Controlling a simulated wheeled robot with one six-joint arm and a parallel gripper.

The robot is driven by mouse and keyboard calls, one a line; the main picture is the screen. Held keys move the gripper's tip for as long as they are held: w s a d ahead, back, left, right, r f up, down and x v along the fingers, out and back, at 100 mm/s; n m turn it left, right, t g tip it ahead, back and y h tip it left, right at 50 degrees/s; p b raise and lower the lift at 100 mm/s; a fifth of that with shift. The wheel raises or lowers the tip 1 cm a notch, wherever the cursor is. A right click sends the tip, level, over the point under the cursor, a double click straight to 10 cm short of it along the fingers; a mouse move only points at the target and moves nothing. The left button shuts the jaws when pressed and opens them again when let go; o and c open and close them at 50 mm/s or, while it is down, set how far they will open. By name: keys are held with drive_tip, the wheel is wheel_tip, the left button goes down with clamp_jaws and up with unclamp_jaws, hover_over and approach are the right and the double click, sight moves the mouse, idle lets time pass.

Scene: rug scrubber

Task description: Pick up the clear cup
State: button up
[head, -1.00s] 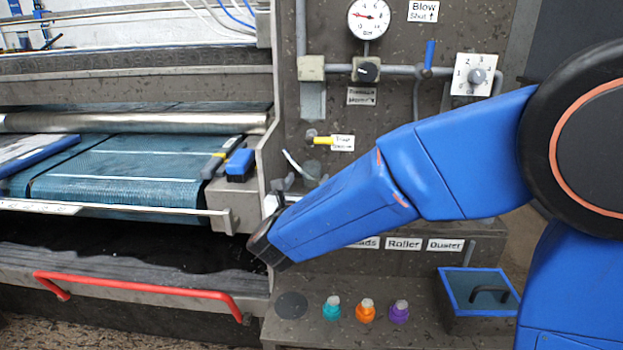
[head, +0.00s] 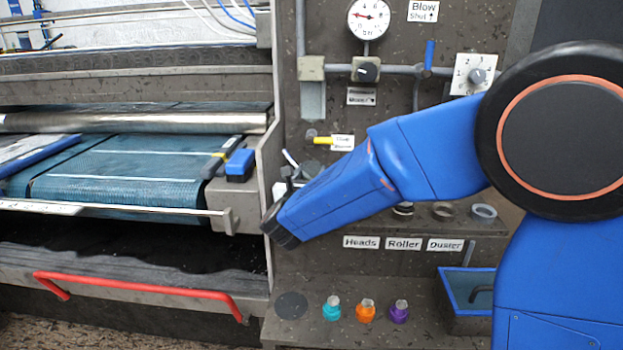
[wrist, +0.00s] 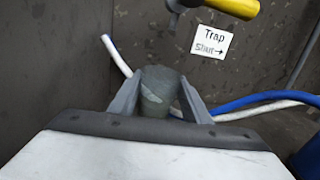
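The clear cup (wrist: 158,92) is a greyish, see-through cup in the middle of the wrist view, below the yellow-handled tap. In the head view a small part of it (head: 313,168) shows just beyond my gripper, partly hidden by my arm. My gripper (wrist: 160,88) has its two grey fingers apart, one on each side of the cup in the wrist view. A gap shows between the right finger and the cup's lower part; contact on the left is unclear. In the head view my gripper (head: 291,172) is small and partly hidden by my wrist.
A yellow-handled tap (wrist: 232,8) and a "Trap Shut" label (wrist: 212,42) are above the cup. White and blue hoses (wrist: 262,103) run behind at right. Several rings stand on the shelf (head: 483,212); coloured bottles (head: 366,311) stand on the lower ledge. The machine (head: 130,170) is at left.

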drive_tip(key=c, duration=0.4)
drive_tip(key=shift+s+r, duration=0.25)
drive_tip(key=shift+r, duration=0.3)
wheel_tip(320, 180, up, 6)
drive_tip(key=s, duration=1.9)
drive_tip(key=shift+s+a, duration=0.3)
drive_tip(key=shift+a, duration=0.05)
